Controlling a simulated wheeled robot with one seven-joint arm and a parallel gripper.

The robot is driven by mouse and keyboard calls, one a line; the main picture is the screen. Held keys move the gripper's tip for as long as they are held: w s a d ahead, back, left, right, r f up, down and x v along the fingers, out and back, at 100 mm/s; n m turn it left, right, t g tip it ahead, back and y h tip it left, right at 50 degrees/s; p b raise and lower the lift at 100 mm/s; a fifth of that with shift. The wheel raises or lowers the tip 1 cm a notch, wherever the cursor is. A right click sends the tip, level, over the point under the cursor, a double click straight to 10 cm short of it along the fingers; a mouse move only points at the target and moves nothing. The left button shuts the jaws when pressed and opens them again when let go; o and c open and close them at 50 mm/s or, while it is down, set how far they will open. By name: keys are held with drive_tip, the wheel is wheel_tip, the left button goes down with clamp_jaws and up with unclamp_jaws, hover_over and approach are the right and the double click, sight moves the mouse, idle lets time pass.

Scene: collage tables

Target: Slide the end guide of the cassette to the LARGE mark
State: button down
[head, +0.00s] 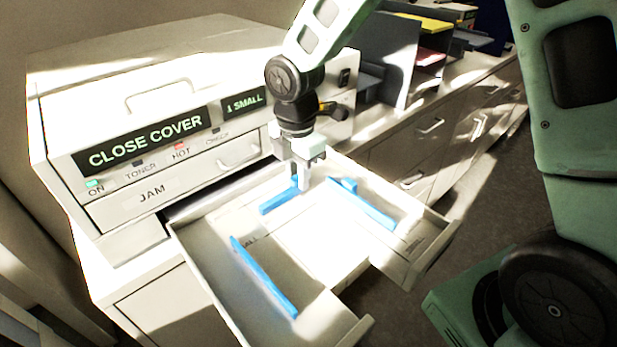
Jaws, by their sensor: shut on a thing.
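The cassette (226,305) is a pale open tray pulled out of the printer. Its end guide (275,203) is the short blue piece at the printer end, crosswise between two longer blue side guides (263,278) (372,211). My gripper (303,183) reaches down from above and is shut on the end guide at its upright part, near its right end. The fingers hide some of the guide. I cannot make out a LARGE mark; faint print shows on the tray floor by the left side guide and beyond the right one, too small to read surely.
The printer (60,150) stands behind the cassette, with displays reading "CLOSE COVER" and "1 SMALL". A paper sorter (395,75) stands on the counter behind my gripper. Drawer cabinets (440,125) run along the right.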

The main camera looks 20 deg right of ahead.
drive_tip(key=shift+w+a, duration=0.15)
drive_tip(key=shift+w, duration=0.35)
drive_tip(key=c, duration=1.3)
unclamp_jaws()
drive_tip(key=shift+c, duration=0.2)
drive_tip(key=shift+r, duration=0.1)
wheel_tip(320, 180, up, 17)
drive_tip(key=b, duration=0.2)
drive_tip(key=shift+r, duration=0.15)
